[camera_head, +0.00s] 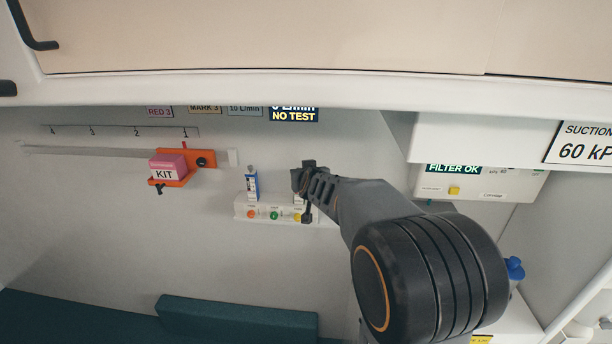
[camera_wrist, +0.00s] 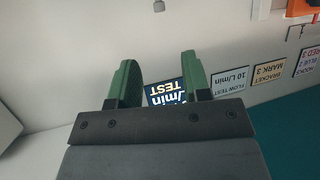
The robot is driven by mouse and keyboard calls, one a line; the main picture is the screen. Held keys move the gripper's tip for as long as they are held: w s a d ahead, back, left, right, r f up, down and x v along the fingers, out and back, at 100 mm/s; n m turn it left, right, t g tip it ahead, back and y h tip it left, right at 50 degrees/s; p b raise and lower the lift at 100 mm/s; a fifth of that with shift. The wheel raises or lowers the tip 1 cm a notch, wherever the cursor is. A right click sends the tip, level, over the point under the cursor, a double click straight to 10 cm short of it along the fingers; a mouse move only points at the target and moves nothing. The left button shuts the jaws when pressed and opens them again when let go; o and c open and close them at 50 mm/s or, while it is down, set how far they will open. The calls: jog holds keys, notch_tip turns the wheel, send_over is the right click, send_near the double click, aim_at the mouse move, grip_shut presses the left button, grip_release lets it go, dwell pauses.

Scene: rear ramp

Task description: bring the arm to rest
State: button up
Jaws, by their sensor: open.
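My arm reaches in from the lower right in the head view. My gripper (camera_head: 307,190) is raised in front of the pale wall, close to a small white shelf (camera_head: 241,211) and covering its right end. In the wrist view my gripper (camera_wrist: 158,66) shows two green fingers spread apart. Nothing is between them. Behind them is the wall with a dark sign (camera_wrist: 166,92) reading "/min TEST", upside down. I cannot tell whether the gripper touches the shelf.
A blue-and-white item (camera_head: 251,184) stands on the shelf. An orange bracket (camera_head: 203,159) on a wall rail holds a pink KIT box (camera_head: 167,167). A white filter unit (camera_head: 478,185) is right of my arm. A cabinet (camera_head: 270,38) overhangs above; a teal cushion (camera_head: 238,318) lies below.

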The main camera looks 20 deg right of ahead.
dwell(0.3)
jog(key=s+a+f+g+y, duration=0.3)
jog(key=s+a+f+g, duration=0.2)
jog(key=s+f, duration=0.3)
jog(key=s+a+f+n+g+b, duration=0.1)
jog(key=s+a+b, duration=0.1)
jog(key=s, duration=0.7)
jog(key=s+a+f+n+g+b, duration=0.1)
jog(key=s+a, duration=0.3)
jog(key=s, duration=0.6)
jog(key=shift+s+a+f+n+g+b, duration=0.2)
jog(key=shift+f+n+g+b, duration=0.1)
jog(key=shift+f+g+b, duration=0.25)
jog(key=shift+r, duration=0.1)
